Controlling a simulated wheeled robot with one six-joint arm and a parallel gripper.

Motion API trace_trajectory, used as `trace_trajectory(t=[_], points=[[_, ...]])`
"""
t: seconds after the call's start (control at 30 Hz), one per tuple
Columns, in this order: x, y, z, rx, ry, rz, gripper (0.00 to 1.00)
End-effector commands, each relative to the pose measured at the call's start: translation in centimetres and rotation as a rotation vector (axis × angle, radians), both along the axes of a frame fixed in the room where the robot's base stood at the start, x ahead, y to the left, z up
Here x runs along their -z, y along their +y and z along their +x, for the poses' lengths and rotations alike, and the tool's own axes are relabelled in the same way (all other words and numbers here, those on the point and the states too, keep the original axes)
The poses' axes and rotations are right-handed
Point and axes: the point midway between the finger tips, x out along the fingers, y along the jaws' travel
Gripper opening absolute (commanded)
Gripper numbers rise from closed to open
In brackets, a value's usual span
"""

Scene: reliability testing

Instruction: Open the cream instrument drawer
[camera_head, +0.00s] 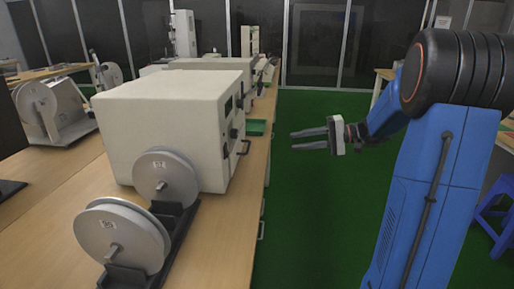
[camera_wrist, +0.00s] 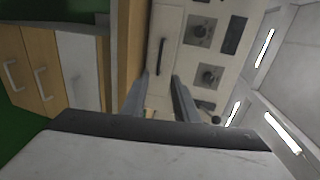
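The cream instrument (camera_head: 160,118) is a large box on the wooden bench. Its front faces right in the head view and carries a dark handle (camera_head: 244,148) low down. In the wrist view the cream front (camera_wrist: 168,18) appears turned sideways, with the dark bar handle (camera_wrist: 161,56) beyond my fingertips. No gap around the drawer can be made out. My gripper (camera_head: 292,140) is right of the instrument, over the green floor, with its fingers pointing at the front. The fingers are apart and empty. They also show in the wrist view (camera_wrist: 156,95), clear of the handle.
Two grey reels (camera_head: 122,238) on dark stands sit before the instrument. Knobs (camera_wrist: 210,75) and a dark display (camera_wrist: 235,35) are beside the handle. Bench drawers (camera_wrist: 42,75) with silver handles are below the bench top. Green floor (camera_head: 310,200) is free right of the bench.

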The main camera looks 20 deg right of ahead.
Motion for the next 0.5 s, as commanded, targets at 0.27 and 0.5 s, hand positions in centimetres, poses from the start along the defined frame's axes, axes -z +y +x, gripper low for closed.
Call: trace_trajectory(t=[0.27, 0.5], points=[[1.0, 4.3, 1.6, -0.005, 0.001, -0.001, 0.27], [1.8, 7.9, 3.1, -0.004, 0.001, -0.001, 0.27]])
